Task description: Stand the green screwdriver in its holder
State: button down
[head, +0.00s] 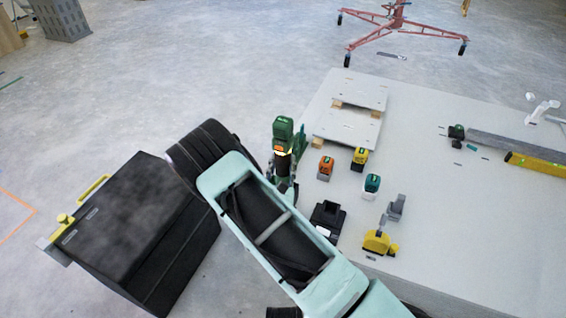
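The green screwdriver (283,133), a power tool with a green top and a dark lower part, stands roughly upright at the left edge of the pale table. Another narrow green piece (300,142) shows just right of it; I cannot tell whether this is the holder. The screwdriver's lower end is hidden behind my arm. Small dark grey parts (289,187) around its lower half may belong to my gripper, but the arm covers most of that spot. I cannot see whether my fingers are open, or touch the tool.
The table (455,235) carries orange (325,168), yellow (359,158) and teal (371,186) battery packs, a black charger (327,219), a yellow tape measure (376,242) and stacked boards (348,128). A yellow level (537,165) lies far right. A black box (130,225) stands left.

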aim_at(282, 169)
jog(key=shift+r, duration=0.1)
jog(key=c, duration=1.5)
grip_release()
jog(key=o, duration=0.4)
jog(key=shift+f, duration=0.25)
jog(key=o, duration=0.6)
jog(key=shift+r, duration=0.1)
jog(key=shift+s, duration=0.15)
jog(key=shift+s+a+p, duration=0.15)
jog(key=shift+s+p, duration=0.15)
jog(key=shift+s, duration=1.1)
